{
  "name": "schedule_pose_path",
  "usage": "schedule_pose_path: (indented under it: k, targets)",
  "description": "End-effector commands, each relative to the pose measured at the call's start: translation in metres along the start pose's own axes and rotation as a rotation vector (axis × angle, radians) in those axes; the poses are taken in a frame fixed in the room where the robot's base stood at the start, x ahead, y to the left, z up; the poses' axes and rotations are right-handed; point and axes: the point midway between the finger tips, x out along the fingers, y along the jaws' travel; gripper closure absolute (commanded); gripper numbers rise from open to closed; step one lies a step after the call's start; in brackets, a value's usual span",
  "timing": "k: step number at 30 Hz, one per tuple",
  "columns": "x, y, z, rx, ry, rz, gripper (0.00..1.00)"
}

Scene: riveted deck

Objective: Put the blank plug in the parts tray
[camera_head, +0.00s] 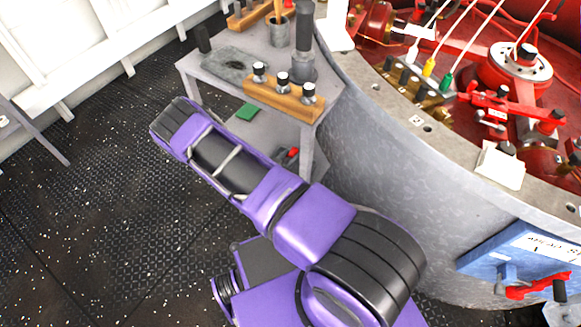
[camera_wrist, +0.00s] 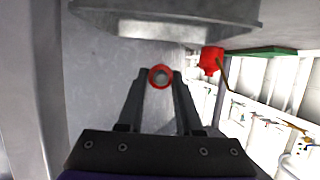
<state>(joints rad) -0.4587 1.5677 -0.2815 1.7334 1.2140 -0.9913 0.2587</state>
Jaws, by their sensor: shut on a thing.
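In the wrist view my gripper (camera_wrist: 160,84) is shut on a small round piece with a red rim and a grey centre, which I take as the blank plug (camera_wrist: 161,77). It is held between the fingertips, seen end-on. A grey metal piece with sloped sides, perhaps the parts tray (camera_wrist: 165,30), spans the top of the wrist view, apart from the plug. In the head view my gripper and the plug cannot be made out; my purple arm covers that area.
A red item (camera_wrist: 211,60) and a green pad (camera_wrist: 265,51) are beyond the fingers. The grey bench (camera_head: 207,66) carries a wooden block (camera_head: 285,97) with several black-topped pieces. The round grey housing (camera_head: 370,165) is close at right. Open deck (camera_head: 90,235) lies left.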

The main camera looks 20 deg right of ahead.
Motion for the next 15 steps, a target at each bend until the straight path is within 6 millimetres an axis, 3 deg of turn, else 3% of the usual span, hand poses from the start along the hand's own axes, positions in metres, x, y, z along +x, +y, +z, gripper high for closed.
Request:
schedule_pose_path:
  k: [1, 15]
  targets:
    - [0.004, 0.001, 0.01, -0.001, 0.0, 0.0, 1.0]
    - [0.021, 0.0, 0.056, -0.001, 0.001, -0.001, 1.0]
